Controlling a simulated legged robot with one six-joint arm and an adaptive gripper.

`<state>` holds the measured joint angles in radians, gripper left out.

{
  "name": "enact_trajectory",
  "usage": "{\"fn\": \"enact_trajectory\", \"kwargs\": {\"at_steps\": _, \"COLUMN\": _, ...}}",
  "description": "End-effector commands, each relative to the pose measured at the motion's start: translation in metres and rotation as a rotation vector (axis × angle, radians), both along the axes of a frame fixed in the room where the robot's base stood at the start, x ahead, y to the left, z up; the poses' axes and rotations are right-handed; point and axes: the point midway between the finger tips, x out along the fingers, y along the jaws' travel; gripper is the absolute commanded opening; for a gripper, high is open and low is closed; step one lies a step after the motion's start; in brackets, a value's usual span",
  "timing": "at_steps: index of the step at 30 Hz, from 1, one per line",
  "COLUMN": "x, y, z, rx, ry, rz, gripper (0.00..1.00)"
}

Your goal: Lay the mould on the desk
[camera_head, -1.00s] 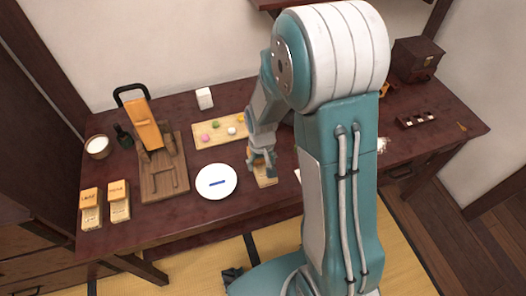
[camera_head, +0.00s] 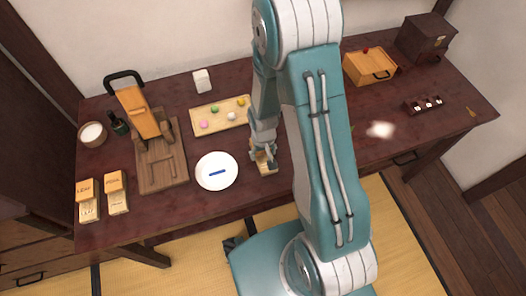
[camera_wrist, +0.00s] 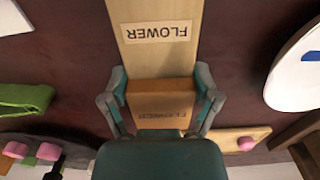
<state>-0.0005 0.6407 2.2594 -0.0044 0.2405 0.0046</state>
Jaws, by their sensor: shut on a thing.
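The mould (camera_wrist: 157,58) is a two-part wooden piece with a pale slab and an orange-brown block, both labelled FLOWER. My gripper (camera_wrist: 161,88) is shut on its orange-brown block, one finger on each side. In the head view my gripper (camera_head: 264,150) is low over the dark red desk (camera_head: 222,228), and part of the mould (camera_head: 268,168) shows beneath it, just right of the white plate. The mould lies flat at or very near the desk top; I cannot tell whether it touches.
The white plate (camera_head: 207,181) with a blue strip is close on the left. A board of coloured sweets (camera_head: 220,114) lies behind. Further left are a wooden press (camera_head: 160,170) and the LEAF mould (camera_head: 87,200) with another beside it. An orange drawer box (camera_head: 368,66) stands back right.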

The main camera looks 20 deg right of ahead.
Motion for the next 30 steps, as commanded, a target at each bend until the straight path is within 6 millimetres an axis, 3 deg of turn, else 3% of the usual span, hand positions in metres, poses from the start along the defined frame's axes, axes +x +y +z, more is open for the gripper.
{"fn": "enact_trajectory", "kwargs": {"at_steps": 2, "x": 0.0, "y": 0.0, "z": -0.001, "rx": 0.0, "ry": 0.0, "rz": 0.0, "gripper": 0.3}}
{"fn": "enact_trajectory", "kwargs": {"at_steps": 3, "x": 0.0, "y": 0.0, "z": -0.002, "rx": 0.0, "ry": 0.001, "rz": 0.0, "gripper": 0.83}}
{"fn": "enact_trajectory", "kwargs": {"at_steps": 4, "x": 0.0, "y": 0.0, "z": -0.002, "rx": 0.0, "ry": 0.001, "rz": 0.0, "gripper": 0.97}}
{"fn": "enact_trajectory", "kwargs": {"at_steps": 5, "x": 0.0, "y": 0.0, "z": -0.002, "rx": 0.0, "ry": 0.001, "rz": 0.0, "gripper": 1.0}}
{"fn": "enact_trajectory", "kwargs": {"at_steps": 20, "x": 0.001, "y": 0.0, "z": 0.004, "rx": 0.0, "ry": -0.002, "rz": 0.0, "gripper": 1.0}}
{"fn": "enact_trajectory", "kwargs": {"at_steps": 30, "x": 0.001, "y": 0.0, "z": 0.058, "rx": 0.0, "ry": -0.005, "rz": 0.0, "gripper": 1.0}}
